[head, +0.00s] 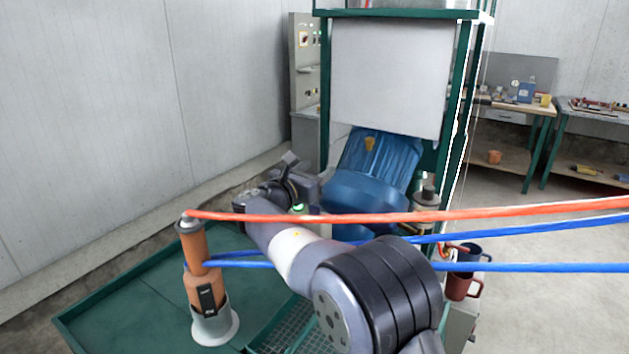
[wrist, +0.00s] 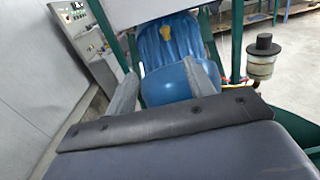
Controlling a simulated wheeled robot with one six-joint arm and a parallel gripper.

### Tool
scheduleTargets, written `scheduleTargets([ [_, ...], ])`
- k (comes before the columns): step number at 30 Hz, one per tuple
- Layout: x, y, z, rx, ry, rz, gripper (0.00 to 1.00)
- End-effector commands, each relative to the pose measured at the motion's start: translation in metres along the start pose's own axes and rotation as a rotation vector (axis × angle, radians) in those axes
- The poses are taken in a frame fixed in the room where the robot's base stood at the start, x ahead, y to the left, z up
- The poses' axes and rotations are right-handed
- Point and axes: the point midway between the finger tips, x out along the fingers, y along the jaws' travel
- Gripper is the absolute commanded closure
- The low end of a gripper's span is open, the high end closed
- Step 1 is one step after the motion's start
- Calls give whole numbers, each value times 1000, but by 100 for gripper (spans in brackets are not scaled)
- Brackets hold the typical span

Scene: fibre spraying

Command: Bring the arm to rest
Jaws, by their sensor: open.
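My gripper (head: 291,168) is in front of the green-framed machine, apart from it, at the end of my bent arm. In the wrist view its two grey fingers (wrist: 157,88) stand apart with nothing between them. Behind the fingers is a blue plastic-like part (wrist: 168,55) of the machine, with a small yellow piece on it. The same blue part (head: 368,185) shows below a white panel in the head view. An orange spray tool (head: 199,265) stands upright in a white holder at the lower left, away from my gripper.
A green tray (head: 130,300) lies at the lower left. A grey control cabinet (head: 304,80) stands behind. Mugs (head: 463,284) hang at the right. Workbenches (head: 590,110) stand at the back right.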

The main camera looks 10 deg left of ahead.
Motion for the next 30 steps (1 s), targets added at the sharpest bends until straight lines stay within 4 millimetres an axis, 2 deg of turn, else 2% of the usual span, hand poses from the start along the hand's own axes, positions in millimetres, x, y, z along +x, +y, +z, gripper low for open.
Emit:
scheduleTargets([
  [7,0,0,-1,0,0,0,49],
  [11,0,0,-8,-1,1,0,49],
  [24,0,0,-82,-4,1,0,49],
  [28,0,0,-99,-3,2,0,49],
  [30,0,-1,-101,1,0,11,49],
])
